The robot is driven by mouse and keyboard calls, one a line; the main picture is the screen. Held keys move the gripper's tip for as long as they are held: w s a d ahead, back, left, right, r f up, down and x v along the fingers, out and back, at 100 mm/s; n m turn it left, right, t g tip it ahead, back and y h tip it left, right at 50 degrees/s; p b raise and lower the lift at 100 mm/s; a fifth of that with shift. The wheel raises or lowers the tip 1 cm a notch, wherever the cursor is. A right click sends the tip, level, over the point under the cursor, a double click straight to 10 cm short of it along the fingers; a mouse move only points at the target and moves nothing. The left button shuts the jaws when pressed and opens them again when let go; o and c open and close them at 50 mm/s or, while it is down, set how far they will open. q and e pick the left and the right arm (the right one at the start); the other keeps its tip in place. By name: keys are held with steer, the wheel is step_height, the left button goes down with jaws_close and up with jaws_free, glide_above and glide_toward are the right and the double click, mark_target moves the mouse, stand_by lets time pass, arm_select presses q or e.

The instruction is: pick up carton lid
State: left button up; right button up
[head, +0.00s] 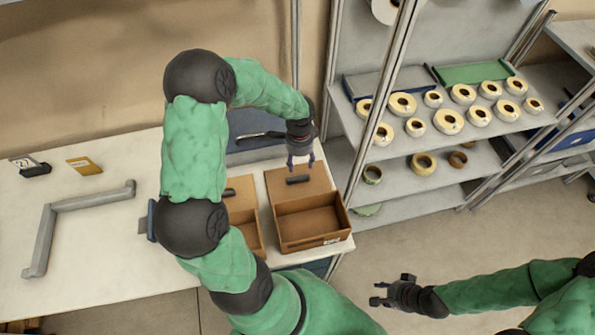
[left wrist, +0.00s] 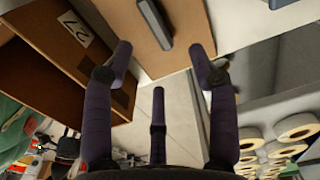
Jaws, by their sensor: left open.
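The carton lid (head: 315,183) is a flat brown panel with a dark bar handle (head: 297,179), at the back of an open, empty brown carton (head: 308,222) near the table's right end. My left gripper (head: 300,160) is open and empty, with fingers pointing down just above and behind the handle. In the left wrist view the lid (left wrist: 192,22) and its grey handle (left wrist: 155,22) lie beyond the spread fingertips (left wrist: 160,62), apart from them. The carton (left wrist: 60,62) with a number label shows at left. My right gripper (head: 392,293) is open and empty over the floor.
A second carton (head: 250,238) stands left of the first, partly hidden by my left arm. A shelf (head: 400,165) with several tape reels and its upright post stand close on the right. A grey bracket (head: 85,202) and a yellow card (head: 84,165) lie on the white table (head: 110,245).

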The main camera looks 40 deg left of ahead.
arm_select(q)
glide_above(298, 178)
steer(key=f, duration=0.5)
steer(key=shift+w+f+b, duration=0.15)
steer(key=shift+w+b, duration=0.15)
steer(key=shift+b, duration=0.05)
steer(key=f, duration=0.4)
steer(key=shift+s+d+f+b, duration=0.1)
steer(key=shift+s+f+b, duration=0.1)
steer(key=shift+s+b, duration=0.2)
steer(key=shift+f, duration=0.45)
steer(key=shift+r, duration=0.1)
steer(key=shift+c, duration=0.3)
jaws_close()
